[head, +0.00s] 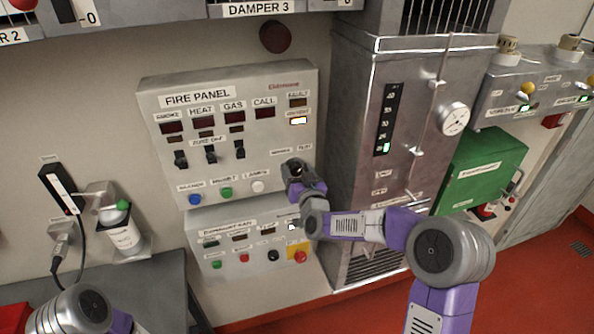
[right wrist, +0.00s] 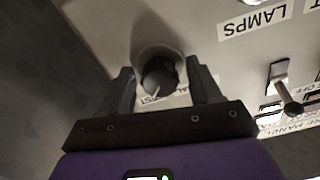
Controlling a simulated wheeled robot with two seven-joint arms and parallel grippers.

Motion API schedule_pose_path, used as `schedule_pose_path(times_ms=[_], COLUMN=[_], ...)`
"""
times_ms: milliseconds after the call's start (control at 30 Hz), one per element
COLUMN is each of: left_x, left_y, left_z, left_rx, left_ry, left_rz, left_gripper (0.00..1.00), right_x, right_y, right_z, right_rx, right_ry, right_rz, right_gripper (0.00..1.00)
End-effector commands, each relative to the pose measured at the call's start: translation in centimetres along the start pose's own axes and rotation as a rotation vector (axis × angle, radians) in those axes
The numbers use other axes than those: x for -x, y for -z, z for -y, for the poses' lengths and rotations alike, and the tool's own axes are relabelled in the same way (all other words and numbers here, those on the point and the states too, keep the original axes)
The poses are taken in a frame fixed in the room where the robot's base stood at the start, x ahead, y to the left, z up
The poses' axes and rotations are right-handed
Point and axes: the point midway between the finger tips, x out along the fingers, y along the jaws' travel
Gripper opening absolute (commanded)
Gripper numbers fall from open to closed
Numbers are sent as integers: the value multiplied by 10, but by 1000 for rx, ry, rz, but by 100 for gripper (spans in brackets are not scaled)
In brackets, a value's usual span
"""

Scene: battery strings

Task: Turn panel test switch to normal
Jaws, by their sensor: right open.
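The grey fire panel (head: 259,84) hangs on the wall in the middle of the head view. Its test switch, a dark round knob (right wrist: 160,75), shows in the right wrist view, with a small light mark on its edge near the partly hidden label that ends in "ST". The other label, ending in "AL", is to the right of it there. My right gripper (right wrist: 163,88) is open, with one finger on each side of the knob; I cannot tell whether they touch it. My left gripper is out of the head view.
Toggle switches (head: 210,154) and a row of coloured buttons (head: 226,192) sit left of my right gripper. A smaller panel (head: 251,244) is just below. A metal cabinet (head: 346,130) stands close on the right. A green box (head: 482,168) is farther right.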

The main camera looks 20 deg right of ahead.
Motion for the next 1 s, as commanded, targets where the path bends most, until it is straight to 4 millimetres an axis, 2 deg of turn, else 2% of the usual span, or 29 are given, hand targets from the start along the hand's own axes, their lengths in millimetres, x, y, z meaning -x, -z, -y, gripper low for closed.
schedule_pose_path(times_ms=[167,200,533,767,1000], left_x=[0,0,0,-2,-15], left_y=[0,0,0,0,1], left_z=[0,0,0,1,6], left_rx=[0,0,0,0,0], left_ry=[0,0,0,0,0], left_rz=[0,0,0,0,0], left_gripper=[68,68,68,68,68], right_x=[0,0,0,0,0], right_y=[0,0,0,0,-2], right_z=[0,0,0,0,0], right_rx=[0,0,0,15,114], right_ry=[0,0,0,1,2], right_rz=[0,1,1,0,-1], right_gripper=[63,60,10,8,8])
